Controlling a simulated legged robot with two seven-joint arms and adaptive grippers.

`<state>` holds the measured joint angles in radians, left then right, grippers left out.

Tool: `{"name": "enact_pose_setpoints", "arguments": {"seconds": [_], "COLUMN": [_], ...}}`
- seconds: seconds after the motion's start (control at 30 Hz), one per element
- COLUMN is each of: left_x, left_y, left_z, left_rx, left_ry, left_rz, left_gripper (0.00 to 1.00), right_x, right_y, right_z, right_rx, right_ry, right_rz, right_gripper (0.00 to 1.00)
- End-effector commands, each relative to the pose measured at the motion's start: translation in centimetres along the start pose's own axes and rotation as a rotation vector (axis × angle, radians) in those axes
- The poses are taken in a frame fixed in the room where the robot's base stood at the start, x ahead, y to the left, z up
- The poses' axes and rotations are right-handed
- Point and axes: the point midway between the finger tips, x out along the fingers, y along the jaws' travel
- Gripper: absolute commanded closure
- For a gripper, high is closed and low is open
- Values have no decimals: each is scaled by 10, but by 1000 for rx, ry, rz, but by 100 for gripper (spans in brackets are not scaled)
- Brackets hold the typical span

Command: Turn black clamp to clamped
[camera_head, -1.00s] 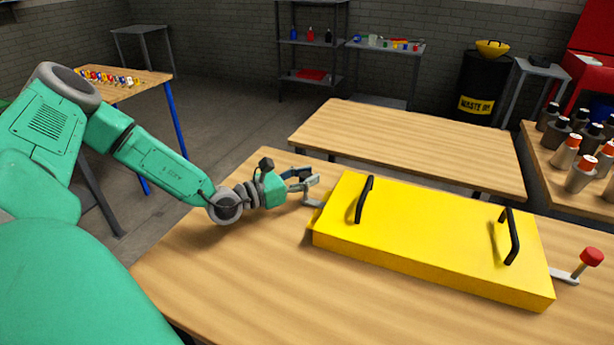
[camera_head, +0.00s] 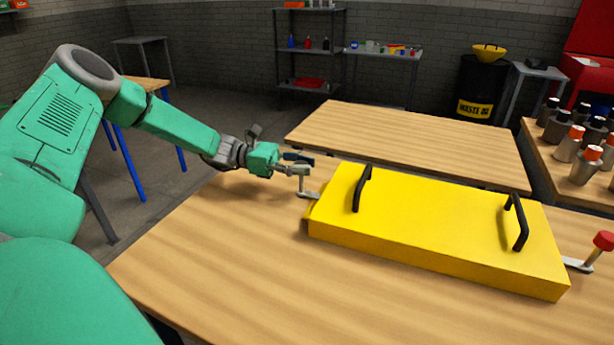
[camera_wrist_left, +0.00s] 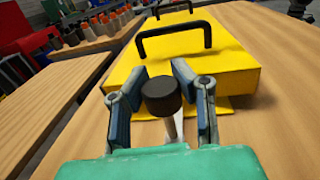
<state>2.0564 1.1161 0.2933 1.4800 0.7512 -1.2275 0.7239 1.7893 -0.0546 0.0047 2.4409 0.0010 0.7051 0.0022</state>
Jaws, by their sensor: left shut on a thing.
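The black clamp sits at the left end of the yellow chassis box (camera_head: 430,225). Its metal lever (camera_head: 302,184) stands roughly upright on a flat plate in the head view. In the left wrist view its black knob (camera_wrist_left: 161,96) sits between the two fingers. My left gripper (camera_head: 301,163) is shut on the clamp's upper end; its fingers hide the knob in the head view. My right gripper is not in view.
A red-knobbed clamp (camera_head: 604,241) stands at the box's right end. Two black handles (camera_head: 361,189) rise from the box lid. The wooden table (camera_head: 230,255) is bare in front and left of the box. Another table (camera_head: 410,140) stands behind.

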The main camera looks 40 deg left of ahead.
Motion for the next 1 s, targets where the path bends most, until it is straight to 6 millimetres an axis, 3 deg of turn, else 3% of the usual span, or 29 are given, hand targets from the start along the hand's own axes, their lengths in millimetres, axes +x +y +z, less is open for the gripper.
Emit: {"name": "enact_pose_setpoints", "arguments": {"seconds": [0.03,0.5,0.8,1.0], "left_x": [-3,-3,-4,-5], "left_y": [3,2,2,2], "left_z": [-6,-8,-6,-4], "left_rx": [6,1,-1,-1], "left_ry": [2,1,-1,-2], "left_rz": [-38,-462,-640,-698], "left_gripper": [100,100,100,100], "right_x": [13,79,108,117], "right_y": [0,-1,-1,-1], "right_z": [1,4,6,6], "right_rx": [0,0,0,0], "right_ry": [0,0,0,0], "right_rz": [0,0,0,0], "right_gripper": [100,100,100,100]}}
